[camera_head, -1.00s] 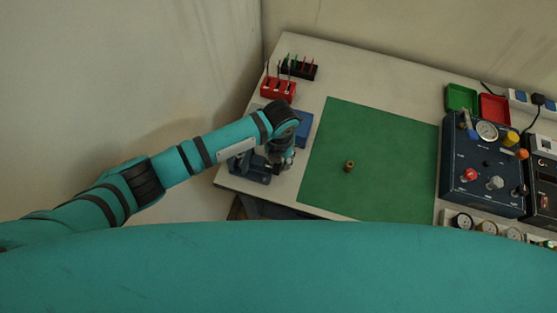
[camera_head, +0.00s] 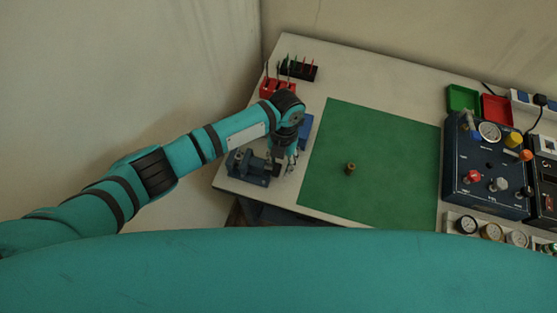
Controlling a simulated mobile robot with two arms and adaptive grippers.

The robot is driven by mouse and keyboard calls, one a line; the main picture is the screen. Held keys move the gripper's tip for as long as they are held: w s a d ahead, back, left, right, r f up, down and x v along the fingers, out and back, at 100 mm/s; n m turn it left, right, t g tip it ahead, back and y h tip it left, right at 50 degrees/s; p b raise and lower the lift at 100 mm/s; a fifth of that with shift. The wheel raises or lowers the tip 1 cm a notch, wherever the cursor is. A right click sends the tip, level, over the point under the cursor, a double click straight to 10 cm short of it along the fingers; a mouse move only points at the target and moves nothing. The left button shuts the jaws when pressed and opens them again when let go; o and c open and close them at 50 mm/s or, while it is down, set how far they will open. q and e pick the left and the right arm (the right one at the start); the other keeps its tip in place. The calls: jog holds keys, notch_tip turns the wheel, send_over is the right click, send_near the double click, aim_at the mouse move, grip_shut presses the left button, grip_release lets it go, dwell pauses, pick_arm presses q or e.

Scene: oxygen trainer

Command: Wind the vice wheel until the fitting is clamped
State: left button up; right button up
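The dark blue-grey vice (camera_head: 248,168) stands at the left front edge of the table, below my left forearm. Its wheel cannot be made out at this size. My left gripper (camera_head: 284,169) points down just right of the vice, close to its right end. I cannot tell whether it touches the vice, or whether its fingers are open or shut. A small brass fitting (camera_head: 350,169) stands on the green mat (camera_head: 385,135), apart from the vice. Whether anything is in the vice jaws is not visible. My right gripper is not in view.
A blue tray (camera_head: 304,131) lies behind my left gripper. Red (camera_head: 270,90) and black (camera_head: 299,70) tool racks stand at the back left. A blue gauge panel (camera_head: 480,165) and green (camera_head: 462,98) and red (camera_head: 496,108) trays are at the right. Most of the mat is clear.

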pick_arm(q)
jog(key=shift+d, duration=0.2)
jog(key=shift+w+r, duration=0.15)
jog(key=shift+r, duration=0.45)
notch_tip(320, 180, up, 11)
jog(key=w, duration=0.1)
jog(key=shift+w+d+f, duration=0.2)
jog(key=shift+w, duration=0.15)
